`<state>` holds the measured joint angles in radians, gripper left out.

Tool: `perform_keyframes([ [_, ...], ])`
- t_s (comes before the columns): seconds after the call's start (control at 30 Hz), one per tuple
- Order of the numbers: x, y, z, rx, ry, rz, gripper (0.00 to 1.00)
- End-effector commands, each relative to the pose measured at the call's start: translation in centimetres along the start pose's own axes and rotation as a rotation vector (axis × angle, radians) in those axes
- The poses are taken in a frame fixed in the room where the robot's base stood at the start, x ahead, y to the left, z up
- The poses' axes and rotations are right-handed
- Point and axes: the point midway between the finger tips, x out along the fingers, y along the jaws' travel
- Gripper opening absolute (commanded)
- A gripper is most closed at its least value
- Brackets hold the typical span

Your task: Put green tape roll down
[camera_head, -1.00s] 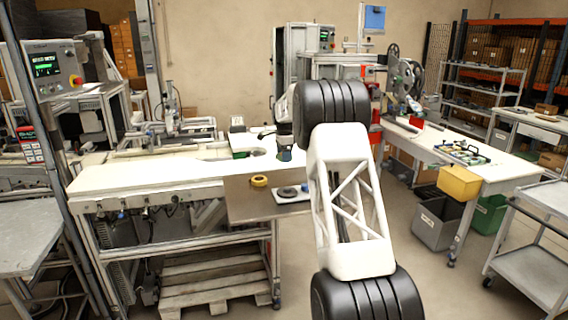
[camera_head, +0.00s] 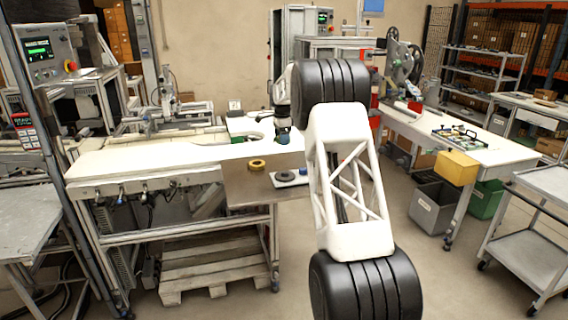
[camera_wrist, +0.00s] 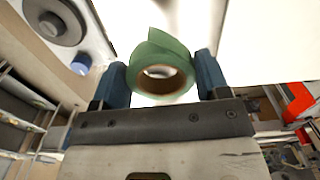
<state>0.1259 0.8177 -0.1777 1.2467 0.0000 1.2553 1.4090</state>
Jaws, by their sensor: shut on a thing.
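The green tape roll (camera_wrist: 163,47) is held between the two blue fingers of my gripper (camera_wrist: 162,75) in the wrist view. Its brown core hole faces the camera. In the head view my gripper (camera_head: 283,136) is small, over the white worktop (camera_head: 130,158) near its right end, behind the brown shelf. The roll cannot be made out there. I cannot tell whether the roll touches the surface beneath it.
A yellow tape roll (camera_head: 257,164) lies on a brown shelf (camera_head: 240,192) at the worktop's front. Beside it is a white plate (camera_head: 292,182) with a dark disc (camera_head: 285,176) and a small blue piece (camera_head: 303,171). The worktop's left part is clear.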

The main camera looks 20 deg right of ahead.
Motion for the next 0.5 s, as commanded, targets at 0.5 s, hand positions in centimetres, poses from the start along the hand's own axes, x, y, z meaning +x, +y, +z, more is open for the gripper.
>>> perform_keyframes([
  [0.5, -0.9, 6.0, 1.4, -0.031, 0.000, -0.001, 0.46],
])
